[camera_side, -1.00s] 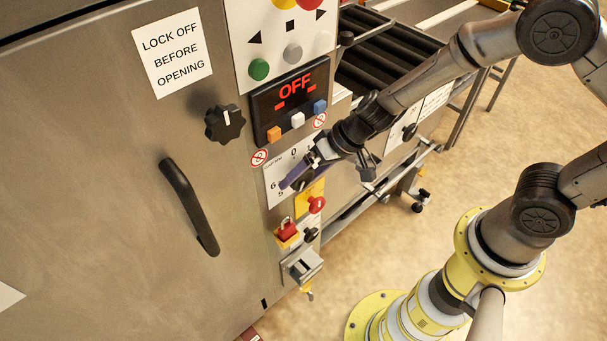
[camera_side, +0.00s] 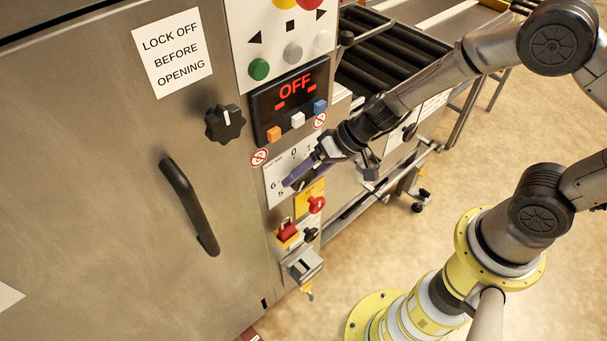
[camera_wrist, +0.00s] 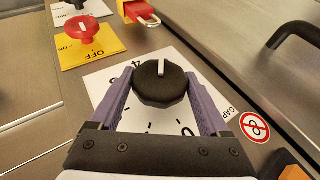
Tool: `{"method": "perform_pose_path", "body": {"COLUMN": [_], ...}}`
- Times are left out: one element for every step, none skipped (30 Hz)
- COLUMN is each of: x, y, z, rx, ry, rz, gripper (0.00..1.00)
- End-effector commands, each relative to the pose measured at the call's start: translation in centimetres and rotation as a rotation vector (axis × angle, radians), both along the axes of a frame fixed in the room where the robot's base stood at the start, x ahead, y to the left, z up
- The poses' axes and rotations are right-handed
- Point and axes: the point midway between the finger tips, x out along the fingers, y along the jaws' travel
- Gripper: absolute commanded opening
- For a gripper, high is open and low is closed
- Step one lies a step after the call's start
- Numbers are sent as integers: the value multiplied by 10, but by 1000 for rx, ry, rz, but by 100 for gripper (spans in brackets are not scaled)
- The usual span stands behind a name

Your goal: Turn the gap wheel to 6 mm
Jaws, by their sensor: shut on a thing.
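The gap wheel (camera_wrist: 160,90) is a black knob with a white pointer mark, set on a white dial plate (camera_wrist: 103,88) with black numbers. In the wrist view the mark points up the picture, just right of the 4; the number straight beyond it is hidden. My gripper (camera_wrist: 160,82) has one purple finger on each side of the wheel and is shut on it. In the side view my gripper (camera_side: 300,178) is at the dial plate (camera_side: 276,172), with 0 at its top and 6 at its left; the fingers mostly hide the wheel there.
The display (camera_side: 292,95) above the dial reads OFF. A red switch on a yellow plate (camera_wrist: 95,45) and a red padlock (camera_wrist: 138,12) are close by. A black knob (camera_side: 225,123) and a door handle (camera_side: 190,207) are on the left panel.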

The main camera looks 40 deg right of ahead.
Motion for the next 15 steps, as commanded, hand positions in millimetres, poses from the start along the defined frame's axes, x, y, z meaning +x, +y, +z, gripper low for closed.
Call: {"method": "perform_pose_path", "body": {"x": [1, 0, 1, 0, 0, 0, 0, 0, 0, 0, 0, 0, 0, 0, 0], "y": [-2, -2, -3, -3, -3, -3, -3, -3, -3, -4, -4, -4, -4, -4, -4], "z": [0, -1, -1, -1, -1, -2, -2, -2, -2, -3, -3, -3, -4, -4, -4], "rx": [33, 55, 88, 113, 139, 176, 204, 233, 271, 300, 328, 366, 394, 424, 462], "ry": [-1, 1, -1, 1, 1, 2, 2, 2, 2, 2, 3, 3, 4, 3, 4], "rz": [-6, -6, -6, -7, -7, -8, -6, -9, -7, -8, -8, -8, -8, -8, -8], "gripper": [24, 24, 24, 24, 24, 24, 24, 24, 24, 24, 24, 24, 24, 24, 24]}}
